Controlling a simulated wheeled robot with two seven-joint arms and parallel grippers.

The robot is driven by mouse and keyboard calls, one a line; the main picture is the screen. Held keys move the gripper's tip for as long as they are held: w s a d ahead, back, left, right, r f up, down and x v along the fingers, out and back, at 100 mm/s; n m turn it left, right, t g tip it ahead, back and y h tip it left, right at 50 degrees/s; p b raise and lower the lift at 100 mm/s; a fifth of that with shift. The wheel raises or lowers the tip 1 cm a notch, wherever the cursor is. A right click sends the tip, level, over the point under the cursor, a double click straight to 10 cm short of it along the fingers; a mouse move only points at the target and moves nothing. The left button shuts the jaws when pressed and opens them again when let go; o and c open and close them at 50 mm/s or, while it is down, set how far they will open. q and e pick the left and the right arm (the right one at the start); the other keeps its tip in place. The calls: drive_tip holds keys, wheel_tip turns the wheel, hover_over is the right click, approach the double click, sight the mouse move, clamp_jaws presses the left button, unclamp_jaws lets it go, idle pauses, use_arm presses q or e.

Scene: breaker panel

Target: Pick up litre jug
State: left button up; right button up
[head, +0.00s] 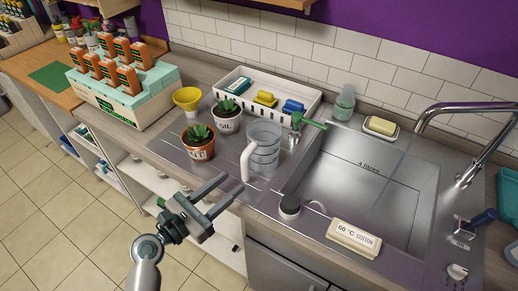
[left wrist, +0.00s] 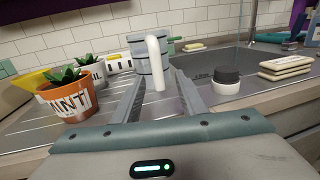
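The litre jug (head: 264,148) is clear with dark graduation lines and a white handle. It stands upright on the steel drainer left of the sink. In the left wrist view the jug (left wrist: 143,71) is straight ahead, its white handle (left wrist: 157,62) facing me. My left gripper (head: 230,189) is open and empty, in front of the counter's edge and short of the jug. In the left wrist view its two fingers (left wrist: 159,82) point at the jug, with the handle lined up between them. My right gripper is in neither view.
Potted plants labelled MINT (head: 200,149) and another herb (head: 227,121) stand left of and behind the jug. A green brush (head: 309,121), a black-topped plug (head: 289,206) and a 60 °C COTTON block (head: 353,239) are near the sink (head: 375,175). A white tray (head: 273,84) stands behind.

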sight(245, 170)
use_arm(q)
drive_tip(key=shift+x, duration=1.25)
drive_tip(key=shift+w, duration=0.1)
drive_tip(key=shift+w+d+p, duration=0.25)
drive_tip(key=shift+p, duration=0.15)
drive_tip(key=p+x, duration=0.1)
drive_tip(key=x, duration=0.2)
drive_tip(key=shift+w, duration=0.15)
drive_tip(key=shift+w+d+f, duration=0.1)
drive_tip(key=shift+w+d, duration=0.3)
